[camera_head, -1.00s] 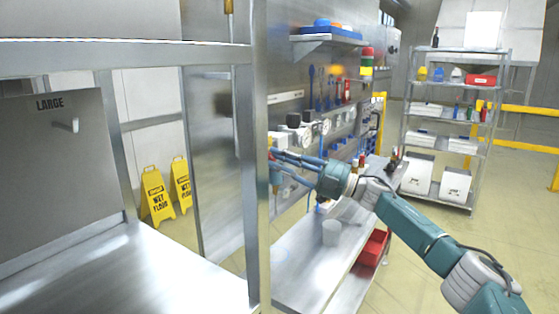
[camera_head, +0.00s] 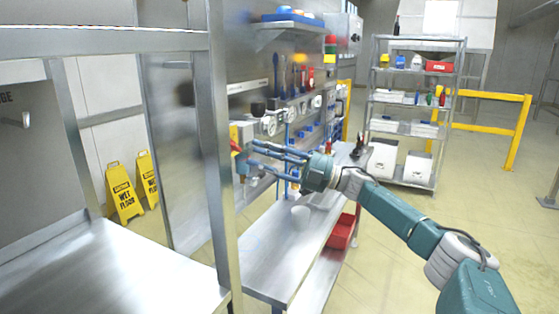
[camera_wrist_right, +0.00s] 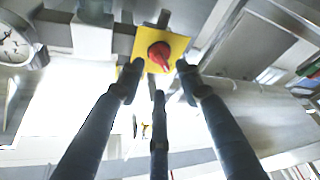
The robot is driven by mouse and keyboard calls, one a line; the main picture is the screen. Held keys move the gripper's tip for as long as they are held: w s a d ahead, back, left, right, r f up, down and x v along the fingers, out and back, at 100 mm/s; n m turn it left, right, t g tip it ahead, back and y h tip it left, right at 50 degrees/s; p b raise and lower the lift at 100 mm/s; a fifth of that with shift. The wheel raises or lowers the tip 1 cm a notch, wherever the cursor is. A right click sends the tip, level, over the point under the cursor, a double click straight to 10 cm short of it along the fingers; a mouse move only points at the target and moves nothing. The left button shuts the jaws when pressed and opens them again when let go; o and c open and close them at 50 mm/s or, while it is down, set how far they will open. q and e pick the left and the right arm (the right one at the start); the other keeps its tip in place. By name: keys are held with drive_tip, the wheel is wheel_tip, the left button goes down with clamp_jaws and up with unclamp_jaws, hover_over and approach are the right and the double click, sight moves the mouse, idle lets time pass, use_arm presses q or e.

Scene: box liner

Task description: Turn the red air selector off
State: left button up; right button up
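The red air selector (camera_wrist_right: 160,55) is a red knob on a yellow square plate, at the top middle of the right wrist view. In the head view the red selector (camera_head: 235,146) shows small on the wall panel, just past the metal post. My right gripper (camera_head: 248,157) reaches left toward it. In the right wrist view the fingers of my right gripper (camera_wrist_right: 158,75) are spread, with the knob framed between the two outer fingertips and the third finger below. I cannot tell whether any finger touches the knob. My left gripper is not in view.
A metal post (camera_head: 211,150) stands close left of the selector. A gauge (camera_wrist_right: 14,45) and several regulators line the panel. Open floor lies to the right.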

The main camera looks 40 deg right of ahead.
drive_tip(key=v, duration=0.7)
idle(0.5)
